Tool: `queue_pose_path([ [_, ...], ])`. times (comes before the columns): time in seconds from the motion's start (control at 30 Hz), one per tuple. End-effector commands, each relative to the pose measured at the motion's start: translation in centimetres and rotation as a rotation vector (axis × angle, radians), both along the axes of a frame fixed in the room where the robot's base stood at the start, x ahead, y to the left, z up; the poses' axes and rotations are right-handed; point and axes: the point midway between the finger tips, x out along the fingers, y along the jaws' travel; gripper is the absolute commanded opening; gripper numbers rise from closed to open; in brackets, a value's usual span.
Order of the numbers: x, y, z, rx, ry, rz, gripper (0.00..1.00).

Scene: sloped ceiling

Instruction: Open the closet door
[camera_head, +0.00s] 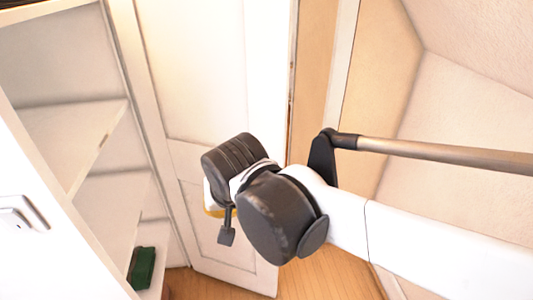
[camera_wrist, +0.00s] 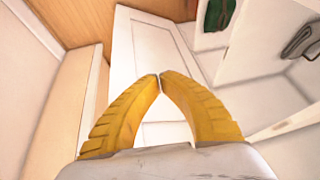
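The white panelled closet door (camera_head: 225,75) stands swung out beside the shelves in the head view, with the closet interior open to its left. It also shows in the wrist view (camera_wrist: 150,45), beyond my fingers. A second white door panel (camera_head: 25,245) with a metal handle (camera_head: 20,212) is at the left edge. My gripper (camera_wrist: 160,76) has its yellow fingers closed tip to tip with nothing between them. In the head view the gripper is in front of the panelled door, mostly hidden by my wrist; I cannot tell whether it touches the door.
White closet shelves (camera_head: 75,130) hold a green object (camera_head: 142,268) low down; in the wrist view the green object (camera_wrist: 213,15) and a grey item (camera_wrist: 300,40) show at the right. A wooden floor (camera_head: 320,275) and sloped wall (camera_head: 455,120) lie to the right.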

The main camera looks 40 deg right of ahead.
Motion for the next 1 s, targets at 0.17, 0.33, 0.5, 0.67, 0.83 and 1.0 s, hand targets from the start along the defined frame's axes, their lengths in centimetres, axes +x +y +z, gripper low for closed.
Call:
queue_pose_path([
  [0.17,1.6,-2.4,1.8,0.044,0.027,-0.269,0.00],
  [0.33,3.5,-5.7,3.6,0.078,0.025,-0.644,0.00],
  [0.5,5.8,-10.6,5.4,0.085,-0.071,-1.205,0.00],
  [0.67,7.1,-14.2,5.9,0.067,-0.242,-1.634,0.00],
  [0.83,7.5,-15.9,5.8,0.055,-0.367,-1.848,0.00],
  [1.0,7.4,-16.7,4.7,0.054,-0.389,-1.885,0.00],
])
